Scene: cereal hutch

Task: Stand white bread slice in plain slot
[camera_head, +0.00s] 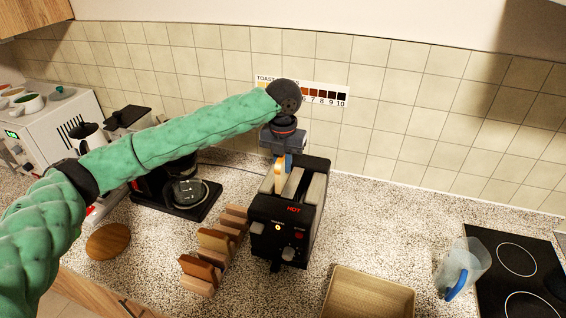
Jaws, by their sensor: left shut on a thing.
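The black toaster (259,207) stands on the counter with a red "HOT" sign on its front and long slots in its top. My left gripper (284,160) comes down from above, over the back left part of the toaster. It is shut on a pale bread slice (279,178), which is upright at the toaster's left slot. I cannot tell how far the slice is inside the slot. The gripper's fingers are partly hidden by its own body. My right gripper is not in view.
A wooden rack (198,286) with brown bread slices (213,240) stands left of the toaster. A coffee machine (150,190) is behind it. A wooden tray (368,296), a clear jug (462,266) and a hob (515,262) are to the right.

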